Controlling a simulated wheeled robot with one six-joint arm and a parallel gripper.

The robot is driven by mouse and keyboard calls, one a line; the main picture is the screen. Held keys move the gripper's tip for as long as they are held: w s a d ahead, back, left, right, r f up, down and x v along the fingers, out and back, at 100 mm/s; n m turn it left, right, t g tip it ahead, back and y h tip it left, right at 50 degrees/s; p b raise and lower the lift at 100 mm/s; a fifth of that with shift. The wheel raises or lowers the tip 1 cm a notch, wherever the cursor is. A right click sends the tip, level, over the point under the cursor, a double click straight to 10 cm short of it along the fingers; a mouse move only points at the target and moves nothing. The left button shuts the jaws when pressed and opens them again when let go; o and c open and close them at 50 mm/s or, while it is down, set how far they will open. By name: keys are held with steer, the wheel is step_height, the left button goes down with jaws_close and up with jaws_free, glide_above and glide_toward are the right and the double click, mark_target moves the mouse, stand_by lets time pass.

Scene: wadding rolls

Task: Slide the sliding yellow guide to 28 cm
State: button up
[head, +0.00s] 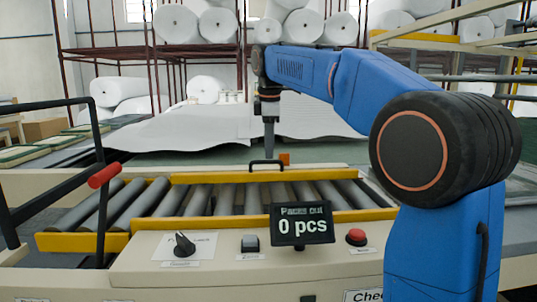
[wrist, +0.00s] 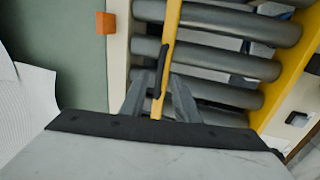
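The sliding yellow guide (head: 225,177) is a long bar lying across the far side of the grey rollers, with a black handle (head: 268,163) on top. In the wrist view the guide (wrist: 173,25) runs from the top edge down between my fingers, and its black handle (wrist: 163,70) shows just ahead of them. My gripper (head: 269,147) points down over the handle. In the wrist view my gripper (wrist: 157,97) is open, one finger on each side of the bar. I cannot tell whether the fingers touch it. No 28 cm mark is readable.
A fixed-looking yellow rail (head: 345,215) borders the rollers' near side. The front panel carries a black knob (head: 184,244), a grey switch (head: 250,243), a "0 pcs" display (head: 302,226) and a red button (head: 356,237). An orange block (head: 285,158) stands beyond the guide. A red-gripped lever (head: 104,175) is left.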

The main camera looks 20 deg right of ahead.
steer(key=shift+w+f, duration=0.25)
steer(key=shift+f, duration=1.05)
jaws_close()
steer(key=shift+w+d, duration=0.25)
steer(key=shift+w, duration=0.8)
steer(key=shift+w+d, duration=0.2)
steer(key=shift+w, duration=0.8)
jaws_free()
steer(key=shift+s+r, duration=0.1)
steer(key=shift+r, duration=0.05)
steer(key=s+r, duration=0.3)
steer(key=r, duration=1.3)
steer(key=shift+a+r, duration=0.35)
steer(key=shift+r, duration=0.05)
steer(key=shift+s, duration=0.2)
